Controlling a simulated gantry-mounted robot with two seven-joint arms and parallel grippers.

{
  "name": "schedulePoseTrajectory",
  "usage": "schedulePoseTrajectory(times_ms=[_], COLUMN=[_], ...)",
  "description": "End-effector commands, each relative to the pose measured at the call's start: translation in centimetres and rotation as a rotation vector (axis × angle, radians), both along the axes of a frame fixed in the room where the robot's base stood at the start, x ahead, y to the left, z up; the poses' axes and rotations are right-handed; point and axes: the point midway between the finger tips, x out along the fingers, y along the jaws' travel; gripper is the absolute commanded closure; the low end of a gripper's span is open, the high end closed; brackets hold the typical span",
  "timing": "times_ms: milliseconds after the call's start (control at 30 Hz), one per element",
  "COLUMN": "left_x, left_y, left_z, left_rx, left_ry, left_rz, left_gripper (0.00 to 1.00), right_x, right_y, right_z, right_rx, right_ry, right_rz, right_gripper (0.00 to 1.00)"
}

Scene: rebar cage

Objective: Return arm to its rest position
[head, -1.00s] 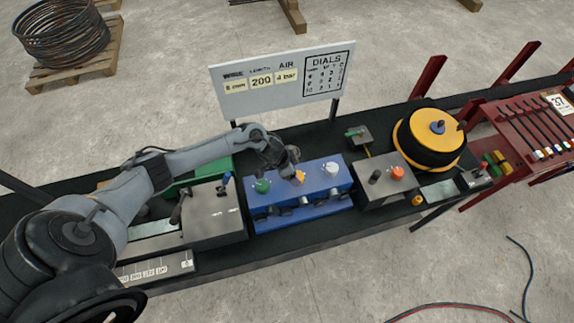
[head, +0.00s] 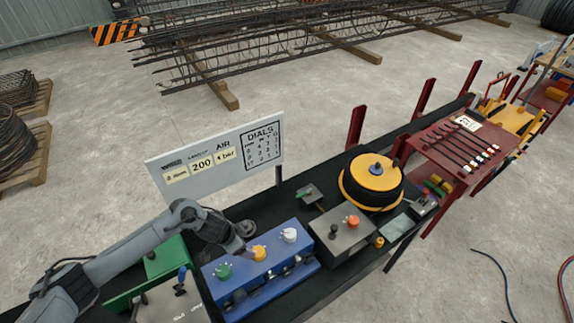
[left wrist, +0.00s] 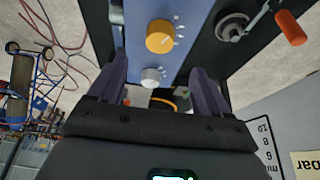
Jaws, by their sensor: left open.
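My left gripper (head: 240,252) is beside the yellow knob (head: 259,253) on the blue dial box (head: 225,298). In the left wrist view the left gripper (left wrist: 159,64) has its two fingers spread apart with nothing between them. The yellow knob (left wrist: 160,37) and white knob (left wrist: 151,76) show beyond the fingers there, apart from them. A green knob (head: 223,271) and white knob (head: 290,235) are on the same box in the head view. My right gripper is not in view.
A sign board (head: 215,158) stands behind the dial box. A grey box with an orange knob (head: 352,221) and a yellow-black reel (head: 372,182) are to the right. A red rack (head: 460,150) stands further right. A green unit (head: 165,258) is left, beneath my arm.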

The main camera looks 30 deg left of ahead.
Motion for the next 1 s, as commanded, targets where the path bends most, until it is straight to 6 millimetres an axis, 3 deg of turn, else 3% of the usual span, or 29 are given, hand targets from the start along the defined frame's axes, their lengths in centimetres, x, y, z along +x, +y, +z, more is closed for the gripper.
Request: schedulePoseTrajectory(times_ms=[167,267,367,433,533,633,733,833,1000], left_x=[-2.1,-5.0,-8.9,-11.8,-15.4,-17.4,-18.1,-18.3,-19.0], left_y=[-0.6,-2.4,-6.2,-10.3,-17.2,-22.6,-24.7,-23.1,-17.4], left_z=[-2.1,-4.9,-7.7,-9.0,-9.4,-7.5,-4.1,0.0,6.2], left_rx=[-0.009,-0.041,-0.106,-0.179,-0.293,-0.357,-0.352,-0.282,-0.127], left_ry=[0.044,0.101,0.162,0.185,0.175,0.104,0.016,-0.044,-0.054], left_rz=[-0.003,-0.008,-0.022,-0.029,0.006,0.075,0.188,0.324,0.464], left_gripper=[0.22,0.22,0.22,0.22,0.22,0.22,0.22,0.22,0.22], right_x=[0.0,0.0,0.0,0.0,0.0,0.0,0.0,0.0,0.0], right_y=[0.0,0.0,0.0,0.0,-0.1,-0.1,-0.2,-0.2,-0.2], right_z=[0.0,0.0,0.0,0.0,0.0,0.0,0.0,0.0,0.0], right_rx=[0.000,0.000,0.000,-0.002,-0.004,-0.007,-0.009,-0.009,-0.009], right_ry=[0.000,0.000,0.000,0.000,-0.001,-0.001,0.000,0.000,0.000], right_rz=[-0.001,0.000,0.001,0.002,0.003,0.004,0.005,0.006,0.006], right_gripper=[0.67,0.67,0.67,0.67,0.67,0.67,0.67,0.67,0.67])
